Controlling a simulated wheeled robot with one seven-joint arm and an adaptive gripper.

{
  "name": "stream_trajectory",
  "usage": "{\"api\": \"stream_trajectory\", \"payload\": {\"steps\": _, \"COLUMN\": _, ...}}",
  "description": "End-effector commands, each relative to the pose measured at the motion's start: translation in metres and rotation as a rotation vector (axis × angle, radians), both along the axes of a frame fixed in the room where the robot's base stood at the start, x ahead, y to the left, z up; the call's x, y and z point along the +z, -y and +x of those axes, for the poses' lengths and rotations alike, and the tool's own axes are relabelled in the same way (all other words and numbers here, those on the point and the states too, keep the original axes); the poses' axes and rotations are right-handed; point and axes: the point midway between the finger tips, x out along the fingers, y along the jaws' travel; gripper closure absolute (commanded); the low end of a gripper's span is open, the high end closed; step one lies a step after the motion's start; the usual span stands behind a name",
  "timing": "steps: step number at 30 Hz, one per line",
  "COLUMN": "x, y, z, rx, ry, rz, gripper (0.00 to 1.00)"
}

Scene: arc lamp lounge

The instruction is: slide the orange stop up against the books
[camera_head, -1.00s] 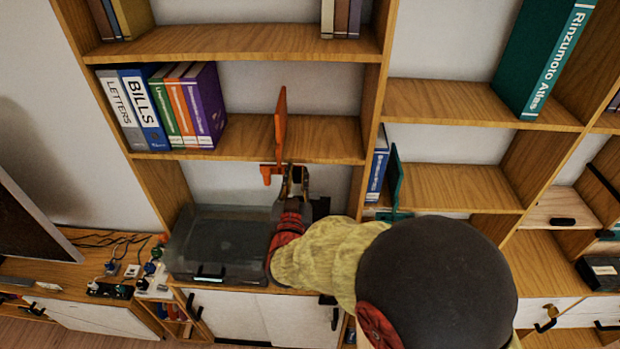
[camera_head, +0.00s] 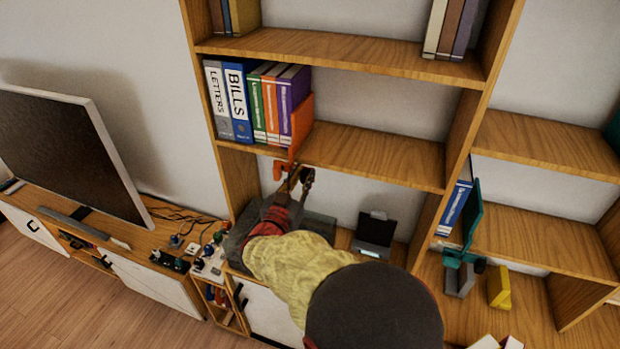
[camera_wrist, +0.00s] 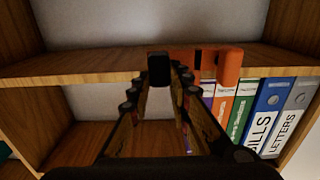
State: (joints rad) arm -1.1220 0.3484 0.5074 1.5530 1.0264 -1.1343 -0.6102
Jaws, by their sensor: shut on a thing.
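The orange stop (camera_head: 301,121) stands upright on the middle shelf, with its lower clamp part hanging over the shelf's front edge. Its plate is right beside the purple book (camera_head: 285,113), the rightmost of the row, and no gap shows between them. My gripper (camera_head: 294,180) is shut on the stop's lower part at the shelf edge. In the wrist view the orange clamp (camera_wrist: 206,62) shows just right of the fingertips. The row of books also holds grey LETTERS (camera_head: 217,104), blue BILLS (camera_head: 238,103), a green one (camera_head: 257,108) and an orange one (camera_head: 270,108).
The shelf board (camera_head: 375,153) right of the stop is clear. Below, a dark see-through bin (camera_head: 318,225) is partly behind my arm, with a dark box (camera_head: 375,235) beside it. A teal stop (camera_head: 472,215) stands by a blue book (camera_head: 455,208) on the right.

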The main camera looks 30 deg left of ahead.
Motion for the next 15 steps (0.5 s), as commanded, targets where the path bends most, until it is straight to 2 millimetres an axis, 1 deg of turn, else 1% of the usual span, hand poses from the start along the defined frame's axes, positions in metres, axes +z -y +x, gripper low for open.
{"api": "stream_trajectory", "payload": {"steps": 7, "x": 0.0004, "y": -0.0005, "z": -0.0001, "rx": 0.001, "ry": 0.000, "rz": 0.001, "gripper": 1.00}}
{"api": "stream_trajectory", "payload": {"steps": 8, "x": 0.0004, "y": -0.0005, "z": -0.0001, "rx": 0.001, "ry": 0.000, "rz": 0.001, "gripper": 0.79}}
{"api": "stream_trajectory", "payload": {"steps": 15, "x": 0.0004, "y": -0.0003, "z": -0.0002, "rx": 0.001, "ry": 0.000, "rz": 0.001, "gripper": 0.65}}
